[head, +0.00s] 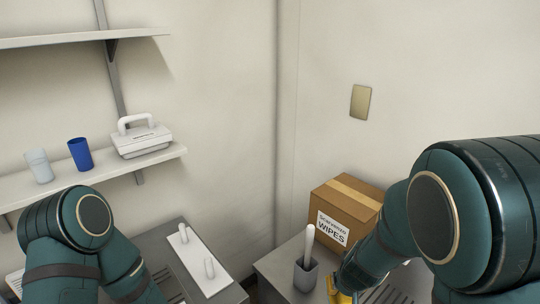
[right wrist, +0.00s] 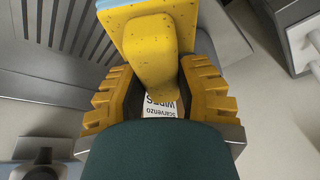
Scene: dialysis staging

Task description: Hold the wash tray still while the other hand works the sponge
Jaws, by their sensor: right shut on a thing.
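The yellow sponge (right wrist: 158,32), with dark specks and a light blue layer at its far edge, is between the yellow fingers of my right gripper (right wrist: 155,72). The gripper is shut on its narrower yellow end. In the head view, my right arm comes in from the right and only a bit of yellow shows at the bottom edge. My left arm enters at lower left; its gripper is outside the picture. I cannot make out a wash tray for certain; a white board with two upright grips (head: 205,262) lies on the left grey counter.
A cardboard wipes box (head: 346,212) stands on the right counter, behind a grey cup (head: 305,275) with a white-handled tool. Slotted grey metal (right wrist: 65,25) lies below the sponge. The wall shelf holds a blue cup (head: 80,154), a pale cup (head: 39,167) and a white handled case (head: 141,141).

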